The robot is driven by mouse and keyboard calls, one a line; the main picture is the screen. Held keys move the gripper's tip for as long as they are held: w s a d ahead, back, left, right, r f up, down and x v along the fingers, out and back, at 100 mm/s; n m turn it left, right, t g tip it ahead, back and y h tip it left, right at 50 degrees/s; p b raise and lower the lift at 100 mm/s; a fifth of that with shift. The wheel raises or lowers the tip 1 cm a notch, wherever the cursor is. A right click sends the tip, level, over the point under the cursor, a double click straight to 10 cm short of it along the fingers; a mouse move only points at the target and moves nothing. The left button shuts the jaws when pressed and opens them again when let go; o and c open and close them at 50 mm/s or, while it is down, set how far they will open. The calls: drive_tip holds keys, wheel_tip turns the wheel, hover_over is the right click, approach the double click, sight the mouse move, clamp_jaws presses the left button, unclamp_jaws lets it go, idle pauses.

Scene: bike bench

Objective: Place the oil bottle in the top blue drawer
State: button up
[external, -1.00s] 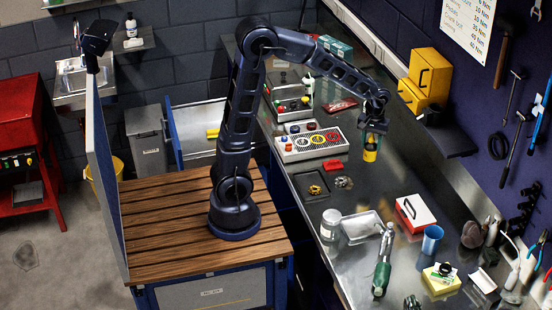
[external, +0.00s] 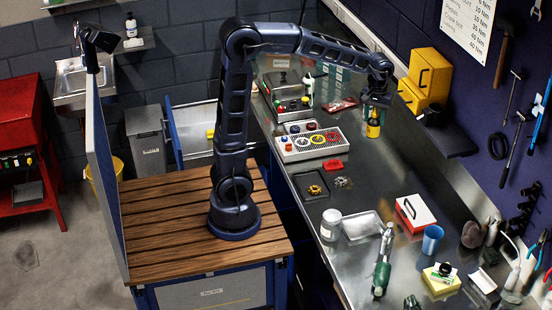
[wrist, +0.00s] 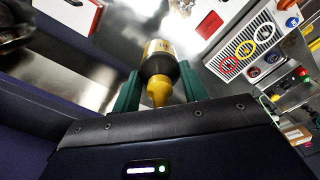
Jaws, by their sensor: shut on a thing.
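The oil bottle (external: 373,128), dark with a yellow label, hangs upright under my gripper (external: 375,107) above the far part of the steel bench. In the wrist view my gripper (wrist: 160,92) has its green fingers on both sides of the bottle (wrist: 158,62), whose yellow nozzle points toward the camera. An open drawer (external: 196,149) with blue edges and a pale inside stands left of my arm, beyond the wooden top. A small yellow thing shows at it, and my arm hides part of that area.
A grey panel with coloured rings (external: 310,146) lies on the bench left of the bottle. Yellow bins (external: 425,80) hang on the wall to the right. A red-and-white box (external: 415,213) stands nearer. A tall panel (external: 107,170) borders the wooden top (external: 165,215).

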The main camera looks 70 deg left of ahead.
sight(375, 112)
wheel_tip(375, 112, up, 3)
drive_tip(key=shift+r, duration=0.1)
drive_tip(key=shift+a+r+n, duration=0.1)
drive_tip(key=shift+a+n, duration=0.2)
drive_tip(key=shift+a, duration=0.45)
drive_tip(key=a+n, duration=0.7)
drive_tip(key=a, duration=1.6)
drive_tip(key=s+a+n, duration=0.4)
drive_tip(key=s+a, duration=0.2)
drive_tip(key=a, duration=0.5)
drive_tip(key=s+a+n, duration=0.4)
drive_tip(key=s+a, duration=0.3)
drive_tip(key=a, duration=0.5)
drive_tip(key=s+a+n, duration=0.7)
drive_tip(key=s+a, duration=0.8)
drive_tip(key=s, duration=0.5)
drive_tip(key=s+a+n, duration=0.3)
drive_tip(key=s+n, duration=0.1)
drive_tip(key=s, duration=0.9)
drive_tip(key=s+a+n, duration=0.3)
drive_tip(key=s+a, duration=0.1)
drive_tip(key=s, duration=0.8)
drive_tip(key=f, duration=5)
drive_tip(key=shift+w+d+f, duration=0.15)
drive_tip(key=shift+d+f, duration=0.1)
